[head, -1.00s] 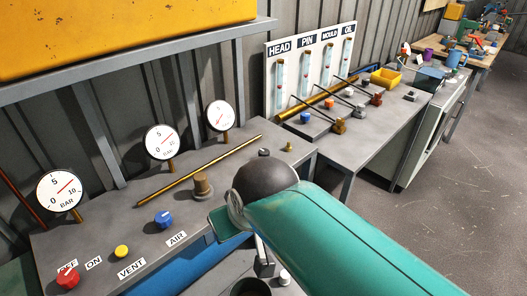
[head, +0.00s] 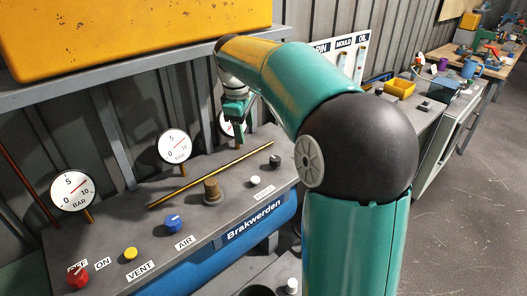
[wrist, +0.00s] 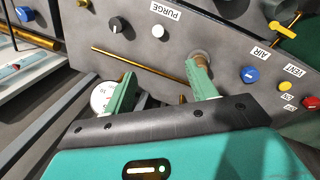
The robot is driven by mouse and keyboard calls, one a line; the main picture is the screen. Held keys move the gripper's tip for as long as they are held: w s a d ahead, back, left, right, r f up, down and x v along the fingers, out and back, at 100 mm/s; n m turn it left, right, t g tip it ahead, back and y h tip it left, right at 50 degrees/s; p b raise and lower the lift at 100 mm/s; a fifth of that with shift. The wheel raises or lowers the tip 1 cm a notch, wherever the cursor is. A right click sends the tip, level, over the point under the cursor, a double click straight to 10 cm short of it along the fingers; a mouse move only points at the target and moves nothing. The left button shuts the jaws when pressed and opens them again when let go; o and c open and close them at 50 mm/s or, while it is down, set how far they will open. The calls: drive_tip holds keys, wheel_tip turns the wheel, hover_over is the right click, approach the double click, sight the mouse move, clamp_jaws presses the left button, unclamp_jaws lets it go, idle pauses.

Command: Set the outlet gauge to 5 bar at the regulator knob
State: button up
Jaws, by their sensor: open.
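A brown stepped knob (head: 212,190), probably the regulator knob, stands mid-console; in the wrist view (wrist: 200,55) it shows just beyond the right finger's tip. Three round white gauges stand along the back: left (head: 72,190), middle (head: 174,146), and right (head: 226,126), partly hidden by my gripper. Which is the outlet gauge I cannot tell. The left and middle needles are red and slant up-right; exact readings are too small. My gripper (head: 239,136) hangs above the console's back right, by the right gauge. In the wrist view its fingers (wrist: 163,74) are apart, with nothing held.
A brass pipe (head: 190,184) crosses the console behind the brown knob. A blue knob (head: 173,222), yellow button (head: 130,253), red knob (head: 77,275), white button (head: 255,181) and black knob (head: 274,161) stand around it. A yellow box (head: 130,35) sits on the shelf above.

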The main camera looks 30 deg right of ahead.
drive_tip(key=w+d+f+n, duration=0.2)
drive_tip(key=w+d+f, duration=0.3)
drive_tip(key=d, duration=0.4)
drive_tip(key=g+y, duration=0.1)
drive_tip(key=y, duration=0.1)
approach(275, 158)
drive_tip(key=shift+n, duration=0.4)
wheel_tip(275, 158, down, 10)
drive_tip(key=shift+a+r, duration=0.15)
drive_tip(key=shift+r, duration=0.05)
drive_tip(key=c, duration=1)
drive_tip(key=shift+m, duration=0.3)
